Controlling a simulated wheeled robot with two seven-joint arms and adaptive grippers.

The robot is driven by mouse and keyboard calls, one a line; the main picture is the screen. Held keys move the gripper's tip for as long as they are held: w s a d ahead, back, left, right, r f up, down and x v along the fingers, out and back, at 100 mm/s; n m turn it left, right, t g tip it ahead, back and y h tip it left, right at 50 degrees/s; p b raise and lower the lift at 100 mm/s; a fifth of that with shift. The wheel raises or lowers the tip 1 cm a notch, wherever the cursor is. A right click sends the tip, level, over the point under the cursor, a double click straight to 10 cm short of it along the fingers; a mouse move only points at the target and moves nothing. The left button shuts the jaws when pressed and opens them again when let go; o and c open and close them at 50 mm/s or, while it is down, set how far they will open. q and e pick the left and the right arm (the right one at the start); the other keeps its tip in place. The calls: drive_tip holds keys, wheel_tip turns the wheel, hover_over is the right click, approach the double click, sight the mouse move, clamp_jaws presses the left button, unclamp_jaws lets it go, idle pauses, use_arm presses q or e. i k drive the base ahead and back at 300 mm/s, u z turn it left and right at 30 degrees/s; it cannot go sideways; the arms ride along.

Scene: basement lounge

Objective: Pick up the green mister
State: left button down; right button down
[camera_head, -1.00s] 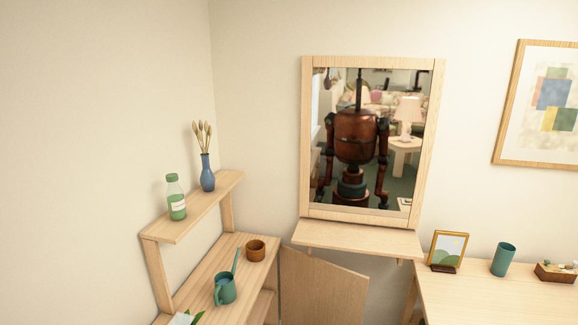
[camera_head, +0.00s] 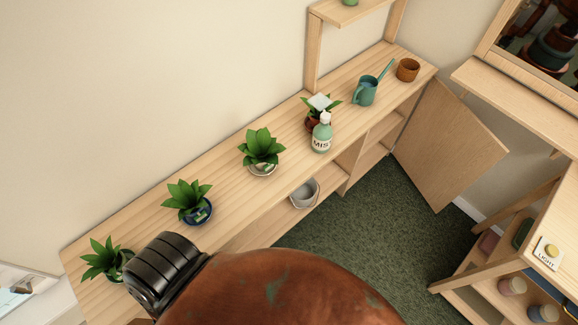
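The green mister (camera_head: 322,135) is a green bottle with a white spray top and a label reading "MIS". It stands upright on the wooden plant bench (camera_head: 225,198), near the front edge, just in front of a potted plant with a white card (camera_head: 320,102). Neither of my grippers shows in the head view. Only a black and copper part of my own body fills the bottom of the picture, well apart from the mister.
On the bench, a teal watering can (camera_head: 366,91) and a brown pot (camera_head: 408,70) stand right of the mister; potted plants (camera_head: 261,148) stand left. A grey bucket (camera_head: 304,193) sits on the lower shelf. An open door panel (camera_head: 447,140) juts out at right. Green carpet (camera_head: 365,210) is clear.

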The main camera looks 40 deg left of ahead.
sight(323, 134)
drive_tip(key=z, duration=0.05)
drive_tip(key=k, duration=0.45)
drive_tip(key=z, duration=0.25)
drive_tip(key=i, duration=0.75)
drive_tip(key=u, duration=1.05)
